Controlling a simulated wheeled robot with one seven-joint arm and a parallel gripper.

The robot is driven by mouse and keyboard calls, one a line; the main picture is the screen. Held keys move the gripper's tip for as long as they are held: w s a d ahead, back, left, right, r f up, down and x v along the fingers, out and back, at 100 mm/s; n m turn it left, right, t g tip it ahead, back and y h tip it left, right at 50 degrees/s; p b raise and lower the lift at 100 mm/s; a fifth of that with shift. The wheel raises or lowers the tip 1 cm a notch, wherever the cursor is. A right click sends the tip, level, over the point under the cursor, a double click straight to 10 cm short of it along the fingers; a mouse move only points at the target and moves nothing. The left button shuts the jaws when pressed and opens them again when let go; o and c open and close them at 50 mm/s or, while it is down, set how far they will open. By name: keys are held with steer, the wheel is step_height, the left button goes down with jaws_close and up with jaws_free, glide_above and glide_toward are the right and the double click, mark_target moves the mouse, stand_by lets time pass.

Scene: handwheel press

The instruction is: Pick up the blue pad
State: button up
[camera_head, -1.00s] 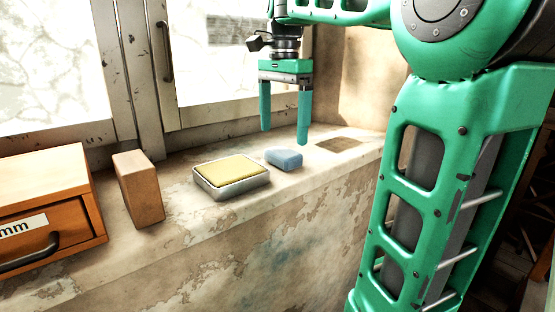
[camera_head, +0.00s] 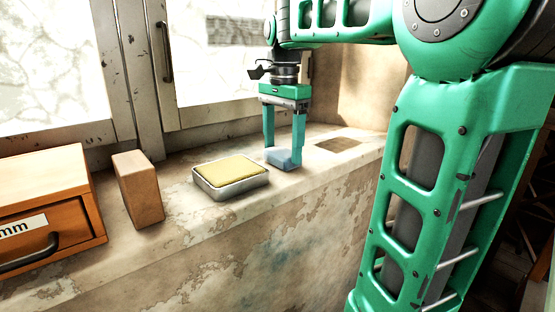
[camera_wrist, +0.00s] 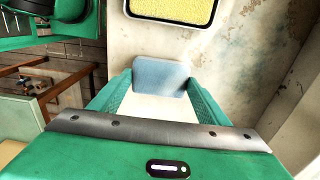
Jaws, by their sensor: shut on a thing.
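The blue pad (camera_head: 279,157) is a small rounded block on the stone windowsill (camera_head: 231,212), just right of the metal tray. My gripper (camera_head: 283,158) points straight down, with its two green fingers on either side of the pad. The fingers are shut on the pad, which appears to be still at sill level. In the wrist view the pad (camera_wrist: 160,76) sits between the fingertips (camera_wrist: 162,82).
A metal tray (camera_head: 232,187) holding a yellow sponge (camera_head: 231,170) is close to the left. A brown block (camera_head: 138,189) and a wooden drawer box (camera_head: 50,207) stand farther left. A brownish square patch (camera_head: 340,144) lies to the right. The window is behind.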

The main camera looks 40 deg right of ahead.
mark_target(282, 151)
steer(key=shift+r, duration=0.15)
steer(key=shift+r, duration=0.6)
step_height(282, 151, up, 3)
steer(key=shift+a+r, duration=0.1)
steer(key=s+a+r, duration=0.6)
steer(key=a, duration=0.3)
steer(key=shift+a+r, duration=0.2)
steer(key=shift+a, duration=0.1)
steer(key=shift+s, duration=0.1)
